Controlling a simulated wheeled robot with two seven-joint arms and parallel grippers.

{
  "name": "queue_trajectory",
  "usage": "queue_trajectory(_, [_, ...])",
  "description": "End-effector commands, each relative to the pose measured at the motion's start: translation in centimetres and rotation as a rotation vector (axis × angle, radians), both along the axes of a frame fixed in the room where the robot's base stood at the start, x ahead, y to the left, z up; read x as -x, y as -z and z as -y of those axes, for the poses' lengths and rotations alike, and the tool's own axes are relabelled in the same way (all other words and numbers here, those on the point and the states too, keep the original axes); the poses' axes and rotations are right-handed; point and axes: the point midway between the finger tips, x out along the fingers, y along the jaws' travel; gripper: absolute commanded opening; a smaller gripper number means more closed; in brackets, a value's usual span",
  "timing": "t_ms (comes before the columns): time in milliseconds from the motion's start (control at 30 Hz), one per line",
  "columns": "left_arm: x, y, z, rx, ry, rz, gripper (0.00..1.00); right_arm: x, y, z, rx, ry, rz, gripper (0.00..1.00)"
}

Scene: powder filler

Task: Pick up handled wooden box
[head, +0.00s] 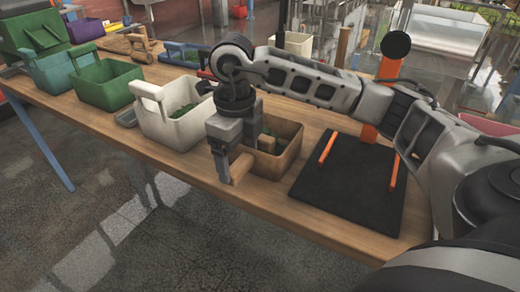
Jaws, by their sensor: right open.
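The handled wooden box (286,160) stands on the wooden table, left of a black mat. It is brown and open-topped, with green contents partly visible. Its light wooden handle (241,168) sticks out on the near left side. My right gripper (229,171) is open and points down at this handle, its fingers beside the wood. I cannot tell whether they touch it. The gripper and wrist hide the box's left part. My left gripper is not in view.
A white handled box (180,128) stands close on the left of my right gripper. Farther left are a green box (105,85) and a teal box (52,75). The black mat (350,185) carries orange bars (327,147). The table's front edge (200,180) is close below the gripper.

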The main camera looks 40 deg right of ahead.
Motion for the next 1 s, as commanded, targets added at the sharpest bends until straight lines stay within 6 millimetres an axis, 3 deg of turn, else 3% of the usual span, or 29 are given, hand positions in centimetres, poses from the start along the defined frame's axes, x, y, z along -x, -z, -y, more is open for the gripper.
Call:
queue_trajectory(433, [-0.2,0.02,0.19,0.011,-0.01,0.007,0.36,-0.03,0.23,0.01,0.0,0.001,0.001,0.82])
queue_trajectory(600, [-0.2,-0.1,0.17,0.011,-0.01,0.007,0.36,-0.02,0.13,0.0,0.0,0.001,0.0,0.34])
queue_trajectory(667, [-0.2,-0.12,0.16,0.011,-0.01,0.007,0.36,-0.06,0.04,0.02,0.0,0.001,0.002,0.22])
queue_trajectory(1000, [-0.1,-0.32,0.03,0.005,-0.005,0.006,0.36,-0.08,-0.37,0.01,0.0,0.001,0.003,0.22])
